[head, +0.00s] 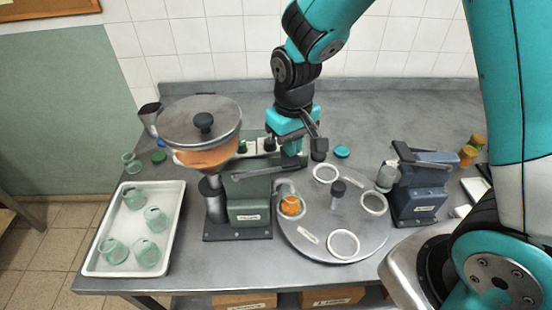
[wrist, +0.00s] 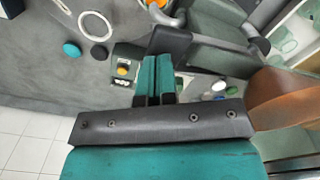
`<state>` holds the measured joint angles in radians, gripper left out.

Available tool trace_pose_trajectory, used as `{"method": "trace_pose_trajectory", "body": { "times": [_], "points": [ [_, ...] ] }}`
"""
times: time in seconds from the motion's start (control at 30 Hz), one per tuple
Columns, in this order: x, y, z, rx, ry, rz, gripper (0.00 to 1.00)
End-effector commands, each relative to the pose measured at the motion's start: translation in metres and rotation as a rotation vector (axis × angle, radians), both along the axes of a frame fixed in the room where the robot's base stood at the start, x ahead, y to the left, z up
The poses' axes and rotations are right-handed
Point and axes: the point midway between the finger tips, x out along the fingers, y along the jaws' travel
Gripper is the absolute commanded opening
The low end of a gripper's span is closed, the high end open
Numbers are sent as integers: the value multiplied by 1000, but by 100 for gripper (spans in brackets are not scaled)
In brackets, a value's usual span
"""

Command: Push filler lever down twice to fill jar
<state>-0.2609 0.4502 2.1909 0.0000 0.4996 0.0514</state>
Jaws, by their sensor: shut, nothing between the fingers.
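The filler has a round hopper (head: 200,125) with orange contents and a green base (head: 248,210), left of the turntable. Its lever (head: 252,173) reaches right from the column, roughly level. A jar (head: 291,206) with orange filling sits on the turntable beside the filler base. My gripper (head: 294,152) is shut and empty, pointing down over the lever's right end. In the wrist view, the closed teal fingers (wrist: 155,75) are beside the lever's dark end (wrist: 168,41). I cannot tell if they touch it.
The turntable (head: 320,235) has several ring seats. A white tray (head: 100,240) of empty jars stands at left. A blue-grey machine (head: 422,190) stands at right. A teal lid (head: 342,152) and a dark lid (head: 318,156) lie behind the turntable.

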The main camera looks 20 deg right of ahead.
Motion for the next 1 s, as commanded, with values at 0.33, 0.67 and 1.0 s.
{"method": "trace_pose_trajectory", "body": {
  "times": [0.33,0.67,1.0],
  "points": [
    [0,0,-7,0,1,0,0],
    [-1,-1,-20,1,1,1,0],
    [-1,-2,-31,1,1,1,0]
  ]
}}
